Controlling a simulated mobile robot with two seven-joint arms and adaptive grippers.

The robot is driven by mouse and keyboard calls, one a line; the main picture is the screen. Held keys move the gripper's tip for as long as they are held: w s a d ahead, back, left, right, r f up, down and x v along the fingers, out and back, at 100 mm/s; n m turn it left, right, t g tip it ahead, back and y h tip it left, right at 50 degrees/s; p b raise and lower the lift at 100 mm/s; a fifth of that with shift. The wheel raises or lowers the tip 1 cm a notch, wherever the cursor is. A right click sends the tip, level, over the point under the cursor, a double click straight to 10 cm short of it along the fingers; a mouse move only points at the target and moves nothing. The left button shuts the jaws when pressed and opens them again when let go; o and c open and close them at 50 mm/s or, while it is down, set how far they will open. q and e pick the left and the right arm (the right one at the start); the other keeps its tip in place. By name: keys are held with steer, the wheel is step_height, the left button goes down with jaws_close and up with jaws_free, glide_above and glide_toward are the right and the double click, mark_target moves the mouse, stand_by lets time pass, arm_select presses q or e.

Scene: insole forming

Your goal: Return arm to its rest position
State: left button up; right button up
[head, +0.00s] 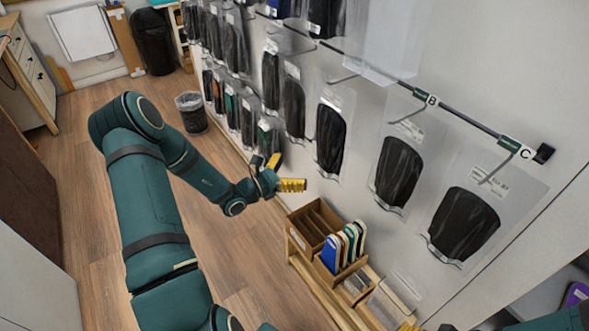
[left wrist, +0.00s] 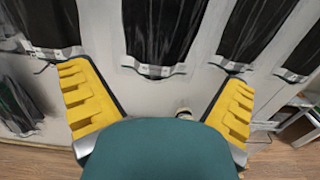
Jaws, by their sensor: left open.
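My left arm (head: 150,215) comes in from the lower left of the head view and bends toward the wall. My left gripper (head: 282,173) has yellow fingers and is in front of the wall of hanging packs. In the left wrist view its two yellow fingers (left wrist: 160,105) stand wide apart with nothing between them. My right gripper cannot be made out clearly; only small green and yellow parts show at the bottom right edge of the head view.
Black insoles in clear packs (head: 331,138) hang on the wall beside my left gripper. A wooden box (head: 310,228) with colored insoles (head: 343,246) stands below, to the right. A waste bin (head: 192,112) stands on the floor. The wooden floor (head: 235,245) on the left is clear.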

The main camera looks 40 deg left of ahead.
arm_select(q)
steer(key=s+d+f+m+g+y, duration=0.1)
steer(key=s+d+f+m+g, duration=0.3)
steer(key=d+m, duration=0.5)
steer(key=s+d+f+m+g, duration=0.5)
steer(key=s+d+m, duration=0.3)
steer(key=m, duration=0.3)
steer(key=s+d+f+m+g+y, duration=0.1)
steer(key=s+d+f+m+g, duration=0.4)
steer(key=d+m, duration=0.5)
steer(key=shift+s+d+g+y, duration=0.35)
steer(key=shift+s+g, duration=0.25)
steer(key=shift+s, duration=0.3)
